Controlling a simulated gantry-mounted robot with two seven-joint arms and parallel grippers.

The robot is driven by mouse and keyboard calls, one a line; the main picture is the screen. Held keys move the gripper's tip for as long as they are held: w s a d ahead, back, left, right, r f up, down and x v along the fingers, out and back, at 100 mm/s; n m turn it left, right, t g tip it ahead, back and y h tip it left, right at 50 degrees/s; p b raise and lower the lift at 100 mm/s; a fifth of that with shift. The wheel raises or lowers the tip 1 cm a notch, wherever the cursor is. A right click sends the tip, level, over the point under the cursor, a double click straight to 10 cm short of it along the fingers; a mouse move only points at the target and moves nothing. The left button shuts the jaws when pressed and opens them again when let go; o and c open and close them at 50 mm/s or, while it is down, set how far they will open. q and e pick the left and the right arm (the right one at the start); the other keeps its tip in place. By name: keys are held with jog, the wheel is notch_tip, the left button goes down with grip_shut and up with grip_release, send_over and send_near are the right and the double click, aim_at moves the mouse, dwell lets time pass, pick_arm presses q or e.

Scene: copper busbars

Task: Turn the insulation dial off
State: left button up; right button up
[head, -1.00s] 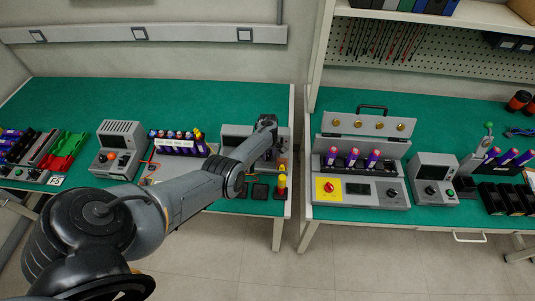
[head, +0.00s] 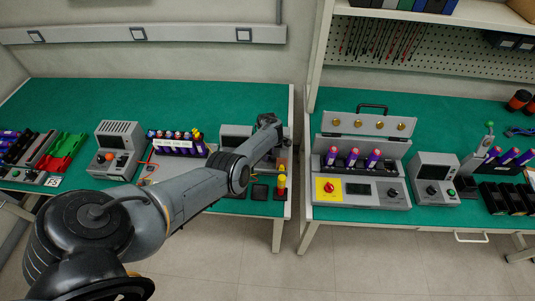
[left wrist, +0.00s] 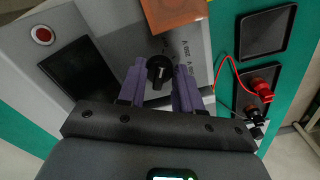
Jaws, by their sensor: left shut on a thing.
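The insulation dial (left wrist: 159,69) is a small black knob with a pale pointer mark on a grey panel in the left wrist view. My left gripper (left wrist: 161,82) has its two purple fingers on either side of the knob and is shut on it. In the head view my left arm reaches to the grey tester (head: 236,132) at the right end of the left bench. There my gripper and the dial are mostly hidden by my wrist. My right gripper is not in view.
On the tester panel are a red button (left wrist: 43,35) and a dark screen (left wrist: 78,68). A copper-coloured piece (left wrist: 176,12) lies just beyond the dial. Red (left wrist: 263,88) and black (left wrist: 256,113) clips with wires and a black tray (left wrist: 267,31) are to the right.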

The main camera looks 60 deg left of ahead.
pick_arm(q)
jog(key=o, duration=1)
notch_tip(320, 180, up, 11)
jog(key=p, duration=0.4)
jog(key=shift+f+p, duration=0.1)
jog(key=shift+p, duration=0.3)
